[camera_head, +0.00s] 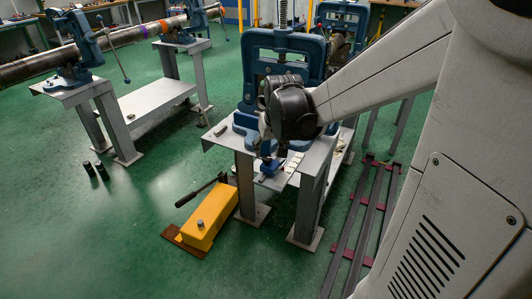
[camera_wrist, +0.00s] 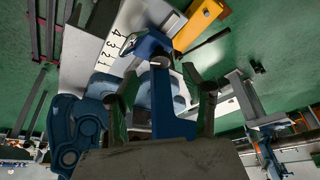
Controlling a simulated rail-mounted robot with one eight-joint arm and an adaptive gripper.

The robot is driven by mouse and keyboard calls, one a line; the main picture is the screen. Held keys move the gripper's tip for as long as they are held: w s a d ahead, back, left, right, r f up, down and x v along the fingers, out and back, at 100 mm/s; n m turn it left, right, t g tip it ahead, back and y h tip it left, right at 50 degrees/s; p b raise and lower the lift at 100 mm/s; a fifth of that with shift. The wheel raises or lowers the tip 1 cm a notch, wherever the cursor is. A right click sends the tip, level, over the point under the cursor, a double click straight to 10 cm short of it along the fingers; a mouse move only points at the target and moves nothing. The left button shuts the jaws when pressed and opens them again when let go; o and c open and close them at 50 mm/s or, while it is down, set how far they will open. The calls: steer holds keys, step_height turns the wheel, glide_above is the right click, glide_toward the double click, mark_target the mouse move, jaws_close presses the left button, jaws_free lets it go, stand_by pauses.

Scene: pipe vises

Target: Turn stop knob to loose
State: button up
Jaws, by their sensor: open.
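In the wrist view a blue fitting (camera_wrist: 148,46) sits beside a white plate (camera_wrist: 112,48) numbered 1 to 4. A small pale round end (camera_wrist: 160,61) shows at its near side and may be the stop knob; I cannot tell its setting. My gripper (camera_wrist: 160,76) is open, its two fingers apart on either side of a blue upright bar (camera_wrist: 166,100). I see no finger clearly touching it. In the head view the blue fitting (camera_head: 268,167) and numbered plate (camera_head: 289,165) are at the bench's near edge, below my dark wrist, which hides the fingers.
A blue pipe vise (camera_head: 283,47) stands on the metal bench (camera_head: 222,139). A yellow pedal box (camera_head: 210,217) with a dark lever lies on the floor in front. A second bench with vises holds a long pipe (camera_head: 40,67) at left. Dark rails (camera_head: 365,225) lie right.

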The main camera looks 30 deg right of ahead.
mark_target(267, 158)
steer(key=v, duration=0.7)
steer(key=shift+r, duration=0.15)
steer(key=w+a+r+m+g+h+p, duration=0.2)
steer(key=a+m+h+p, duration=0.15)
steer(key=m+p, duration=0.45)
steer(key=shift+m+y, duration=0.45)
steer(key=shift+m, duration=0.05)
steer(key=b+x, duration=0.4)
steer(key=x, duration=1)
steer(key=shift+s+a+f, duration=0.1)
steer(key=c, duration=1.1)
